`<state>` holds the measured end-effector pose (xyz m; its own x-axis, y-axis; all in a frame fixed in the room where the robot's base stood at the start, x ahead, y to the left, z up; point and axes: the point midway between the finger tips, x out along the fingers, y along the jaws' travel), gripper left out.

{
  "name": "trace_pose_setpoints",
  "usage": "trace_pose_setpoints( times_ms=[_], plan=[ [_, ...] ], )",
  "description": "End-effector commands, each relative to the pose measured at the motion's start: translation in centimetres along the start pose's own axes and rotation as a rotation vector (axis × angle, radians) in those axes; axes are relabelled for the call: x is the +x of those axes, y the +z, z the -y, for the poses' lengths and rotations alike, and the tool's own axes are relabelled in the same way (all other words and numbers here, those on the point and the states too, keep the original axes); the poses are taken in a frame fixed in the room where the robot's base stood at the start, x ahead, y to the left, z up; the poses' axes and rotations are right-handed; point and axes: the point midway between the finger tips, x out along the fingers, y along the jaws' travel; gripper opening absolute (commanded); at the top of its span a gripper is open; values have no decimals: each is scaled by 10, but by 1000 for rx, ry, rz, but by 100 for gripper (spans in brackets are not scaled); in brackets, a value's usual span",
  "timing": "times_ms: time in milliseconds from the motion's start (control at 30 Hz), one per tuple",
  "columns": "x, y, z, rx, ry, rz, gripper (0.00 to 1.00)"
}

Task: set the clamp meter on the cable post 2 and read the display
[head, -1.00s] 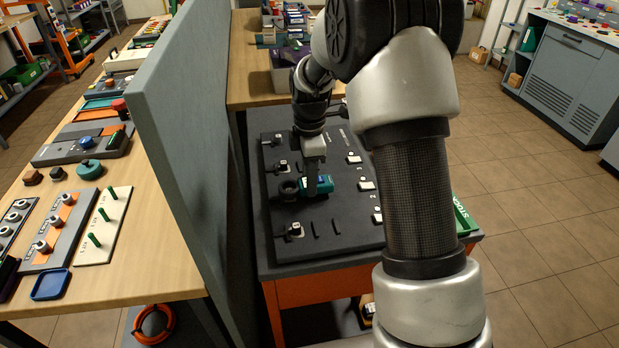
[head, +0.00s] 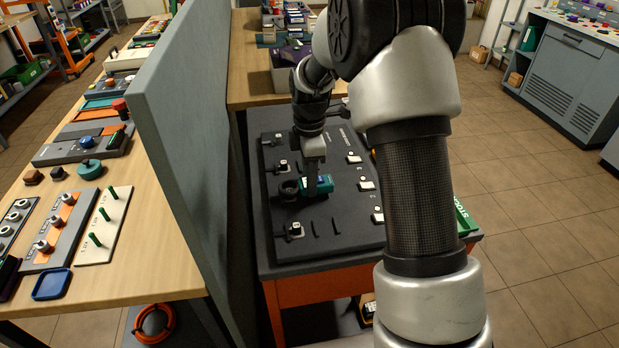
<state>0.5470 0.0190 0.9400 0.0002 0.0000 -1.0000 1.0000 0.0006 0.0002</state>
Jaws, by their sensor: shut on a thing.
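The clamp meter (head: 317,185) has a teal body with a dark ring-shaped jaw (head: 289,189) at its left end. My gripper (head: 318,190) points down over it and is shut on the body. The meter lies low over the dark board (head: 340,242), with its ring in the left column of posts, between a post at the back (head: 283,166) and one at the front (head: 295,231). Whether the ring encircles a post I cannot tell. The meter's display is too small to read, and the gripper partly covers the body. Small white labels (head: 367,185) run along the board's right side.
A grey partition (head: 185,130) stands close on the left of the board. A green box (head: 464,217) marked with white letters sits at the board's right edge. My own arm hides part of the board's right side. Open floor (head: 545,215) lies to the right.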

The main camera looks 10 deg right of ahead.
Motion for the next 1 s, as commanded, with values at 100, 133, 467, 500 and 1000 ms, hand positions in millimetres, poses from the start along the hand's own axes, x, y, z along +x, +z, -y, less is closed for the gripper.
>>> trace_pose_setpoints(
  times_ms=[100,133,467,500,1000],
  plan=[
    [2,0,0,0,1,0,2],
    [2,0,0,0,1,0,2],
    [9,0,0,0,0,0,2],
    [10,0,0,0,0,0,2],
    [10,0,0,1,0,0,43]
  ],
)
